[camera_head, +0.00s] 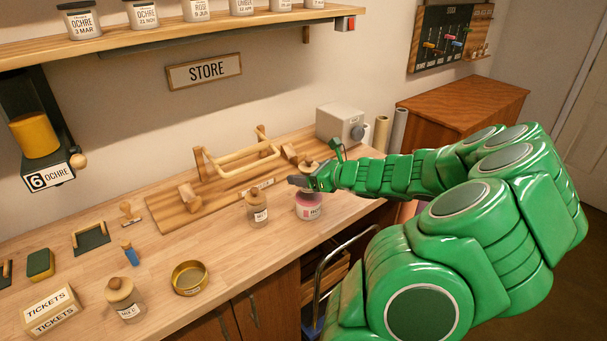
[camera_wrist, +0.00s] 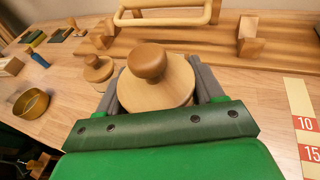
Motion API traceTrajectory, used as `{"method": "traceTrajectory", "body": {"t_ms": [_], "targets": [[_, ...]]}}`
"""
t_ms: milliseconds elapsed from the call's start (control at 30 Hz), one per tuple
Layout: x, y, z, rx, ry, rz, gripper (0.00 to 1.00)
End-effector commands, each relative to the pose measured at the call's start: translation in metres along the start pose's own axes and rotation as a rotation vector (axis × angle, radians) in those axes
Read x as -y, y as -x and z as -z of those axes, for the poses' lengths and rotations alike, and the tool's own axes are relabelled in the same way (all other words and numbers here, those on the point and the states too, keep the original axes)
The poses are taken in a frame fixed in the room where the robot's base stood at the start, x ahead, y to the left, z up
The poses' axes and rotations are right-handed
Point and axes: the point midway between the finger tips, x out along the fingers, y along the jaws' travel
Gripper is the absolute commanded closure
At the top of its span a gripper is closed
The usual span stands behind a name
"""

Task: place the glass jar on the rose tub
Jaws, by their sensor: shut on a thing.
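My gripper (camera_head: 308,181) is shut on the glass jar, with a finger on either side of its round pale wooden lid (camera_wrist: 150,93) and brown knob. In the head view my gripper covers most of this jar, and its lid knob (camera_head: 309,166) shows just above the fingers. The rose tub (camera_head: 309,207), with a pink label, is directly below my gripper on the bench. Whether the jar touches the tub cannot be told. The tub is hidden in the wrist view.
Another lidded jar (camera_head: 256,208) stands close to the left of the tub. A wooden rack (camera_head: 190,214) lies behind it. A brass tin (camera_head: 189,278) and a further lidded jar (camera_head: 125,301) stand at the front left. A grey box (camera_head: 338,122) is behind.

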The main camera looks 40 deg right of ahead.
Motion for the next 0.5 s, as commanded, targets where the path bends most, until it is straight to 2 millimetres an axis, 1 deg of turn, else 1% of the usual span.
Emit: {"method": "traceTrajectory", "body": {"t_ms": [367,400,467,500], "targets": [[-0.0003,-0.001,0.0031,0.002,0.0,-0.001,0.77],[-0.0003,-0.0011,0.0033,0.002,0.001,-0.001,0.3],[-0.0003,-0.001,0.0031,0.001,0.001,-0.001,0.21],[-0.0003,-0.001,0.003,0.001,0.001,-0.001,0.15]]}}
